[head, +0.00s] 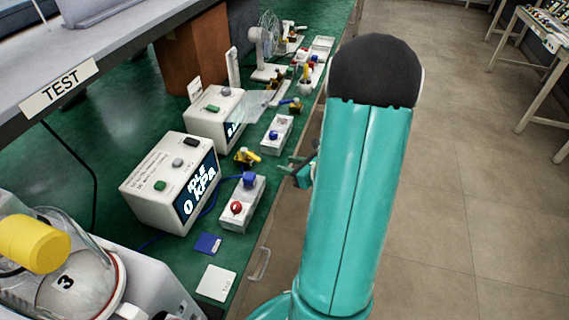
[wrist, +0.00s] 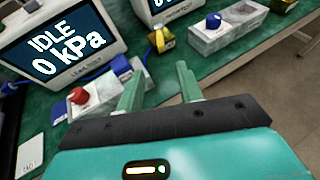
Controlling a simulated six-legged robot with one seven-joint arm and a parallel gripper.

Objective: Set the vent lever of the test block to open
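A pale block (head: 238,219) with a red knob (head: 236,208) and a blue fitting (head: 249,180) stands on the green bench; which part is the vent lever I cannot tell. The wrist view shows the red knob (wrist: 79,97) and blue fitting (wrist: 121,67) left of my fingers. A yellow-handled fitting (head: 246,157) lies behind this block. My gripper (wrist: 159,73) is open and empty, its green fingers apart. In the head view my gripper (head: 300,168) is at the bench's front edge, right of the block, partly hidden by my arm.
The gauge box (head: 172,182) reads IDLE, 0 kPa. Another block (head: 277,133) with a blue knob stands farther back. A TEST sign (head: 58,88) hangs on the shelf. A fan (head: 266,47) and small items crowd the far bench. Floor (head: 450,200) at right is clear.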

